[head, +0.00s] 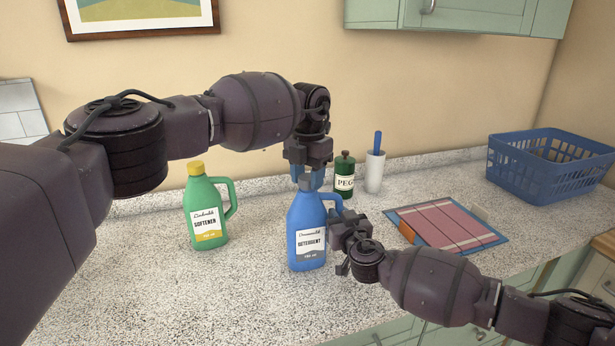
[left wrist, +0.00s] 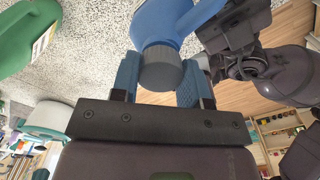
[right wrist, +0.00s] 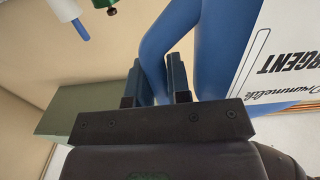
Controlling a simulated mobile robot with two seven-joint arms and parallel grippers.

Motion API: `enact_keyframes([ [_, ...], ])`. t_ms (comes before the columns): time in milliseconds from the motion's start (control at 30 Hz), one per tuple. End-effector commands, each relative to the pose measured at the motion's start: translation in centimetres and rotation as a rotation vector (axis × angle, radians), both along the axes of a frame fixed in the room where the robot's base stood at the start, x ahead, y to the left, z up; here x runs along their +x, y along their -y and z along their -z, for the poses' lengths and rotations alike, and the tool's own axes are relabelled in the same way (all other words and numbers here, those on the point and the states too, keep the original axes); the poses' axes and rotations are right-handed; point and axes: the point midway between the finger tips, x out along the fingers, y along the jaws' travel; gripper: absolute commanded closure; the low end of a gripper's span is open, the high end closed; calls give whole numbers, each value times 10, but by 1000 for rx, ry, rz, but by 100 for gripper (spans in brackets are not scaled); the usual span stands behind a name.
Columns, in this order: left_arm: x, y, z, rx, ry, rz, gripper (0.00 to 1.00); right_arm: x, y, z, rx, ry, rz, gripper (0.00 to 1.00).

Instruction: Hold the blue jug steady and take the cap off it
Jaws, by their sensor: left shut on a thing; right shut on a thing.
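The blue jug (head: 306,240), with a white detergent label, stands upright on the speckled counter in the middle of the head view. Its grey cap (left wrist: 160,70) sits on the jug's neck in the left wrist view. My left gripper (head: 308,178) comes down from above and is shut on the cap, one blue finger on each side. My right gripper (head: 343,241) is at the jug's right side, shut on its handle. In the right wrist view the blue handle (right wrist: 155,45) passes between the fingers. In the head view the fingers partly hide the cap.
A green softener jug (head: 208,210) with a yellow cap stands to the left. Behind right are a green peg tin (head: 344,176) and a white holder (head: 375,172) with a blue handle. A striped cloth (head: 446,224) and blue basket (head: 550,165) are at right. The front left counter is clear.

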Motion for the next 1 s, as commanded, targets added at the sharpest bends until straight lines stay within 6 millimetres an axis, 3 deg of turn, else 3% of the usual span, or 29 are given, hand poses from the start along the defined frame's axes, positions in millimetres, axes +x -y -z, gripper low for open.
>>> enact_keyframes([
  [1000, 1, -1, -2, 5, 20, -1461, 87, 0, 0, 0, 0, 0, 1, 100],
])
